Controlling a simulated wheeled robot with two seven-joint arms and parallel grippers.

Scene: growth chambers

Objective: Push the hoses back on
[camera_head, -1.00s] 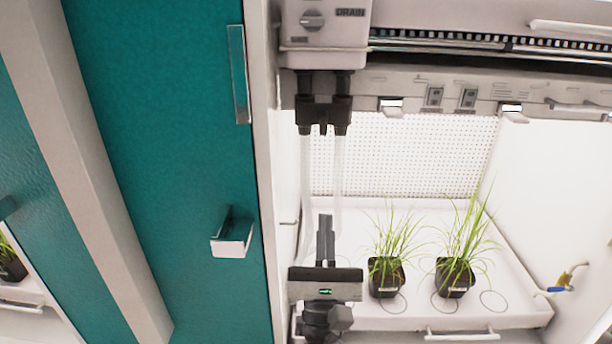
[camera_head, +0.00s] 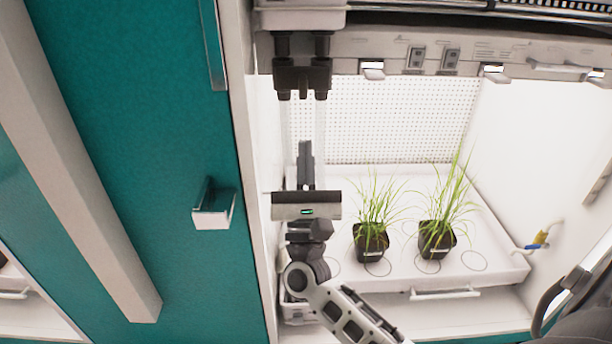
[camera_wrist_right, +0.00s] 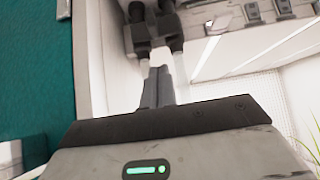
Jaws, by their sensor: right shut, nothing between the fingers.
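Two black fittings (camera_head: 302,78) hang side by side under the pump unit at the top of the chamber. Pale, clear hoses (camera_head: 320,122) hang below them, faint against the white wall; I cannot tell how far they are pushed on. The fittings (camera_wrist_right: 155,30) also show at the top of the right wrist view. My right gripper (camera_head: 305,150) is upright below the fittings, with its fingers shut and empty, pointing up at them. In the right wrist view its fingertips (camera_wrist_right: 160,72) appear close beneath the fittings; contact is not clear. My left gripper is not in view.
Two potted grass plants, one on the left (camera_head: 370,240) and one on the right (camera_head: 437,238), stand on the white tray (camera_head: 480,215). A teal door (camera_head: 120,130) with a handle (camera_head: 213,207) is to the left. A blue-yellow valve (camera_head: 538,240) is on the right wall.

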